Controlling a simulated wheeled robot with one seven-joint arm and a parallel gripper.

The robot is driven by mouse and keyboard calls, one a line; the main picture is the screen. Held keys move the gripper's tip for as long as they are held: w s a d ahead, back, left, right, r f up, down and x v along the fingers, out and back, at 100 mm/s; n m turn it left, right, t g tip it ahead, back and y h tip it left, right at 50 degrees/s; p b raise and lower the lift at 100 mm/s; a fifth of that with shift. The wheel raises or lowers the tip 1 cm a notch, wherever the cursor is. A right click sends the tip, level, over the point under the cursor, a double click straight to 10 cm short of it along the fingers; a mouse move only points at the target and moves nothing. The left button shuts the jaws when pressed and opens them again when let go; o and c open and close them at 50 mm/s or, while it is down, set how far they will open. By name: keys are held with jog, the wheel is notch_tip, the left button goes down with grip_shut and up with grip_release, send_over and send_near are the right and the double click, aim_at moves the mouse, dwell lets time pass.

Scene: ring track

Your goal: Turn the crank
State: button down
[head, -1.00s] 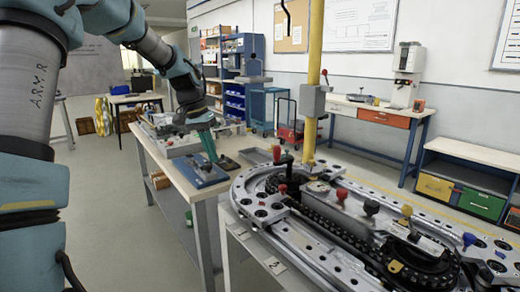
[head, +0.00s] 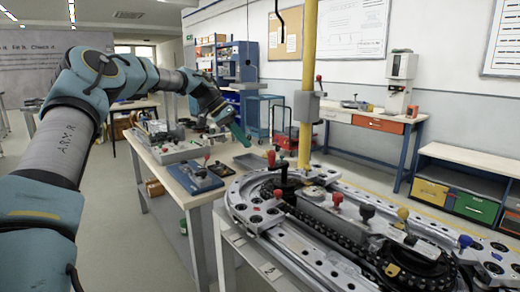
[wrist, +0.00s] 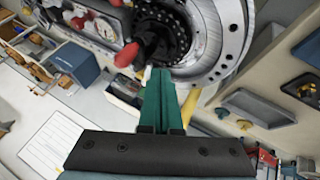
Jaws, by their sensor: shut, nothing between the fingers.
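My gripper (head: 241,135) has green fingers, shut and empty, in the air to the left of the crank in the head view. The fingers also show together in the wrist view (wrist: 160,85). A small gap to the handle shows in the head view.
A yellow post (head: 308,80) with a grey box rises behind the crank. Several coloured knobs stand on the track, including a yellow one (head: 403,213). A side bench (head: 172,180) with a blue tray (head: 196,178) stands left of the track. Open floor lies further left.

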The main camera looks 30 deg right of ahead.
jog(key=s+d+f+p, duration=0.2)
jog(key=s+d, duration=0.1)
jog(key=s, duration=0.1)
jog(key=shift+s+d+f, duration=0.25)
jog(key=shift+d+f, duration=0.1)
jog(key=shift+f, duration=0.05)
jog(key=shift+s, duration=0.1)
jog(key=shift+s+n+t+b, duration=0.15)
jog(key=shift+n+t+b, duration=0.15)
jog(key=shift+n+b, duration=0.15)
jog(key=shift+s+a+f+b, duration=0.1)
jog(key=shift+s+b, duration=0.15)
jog(key=shift+b, duration=0.05)
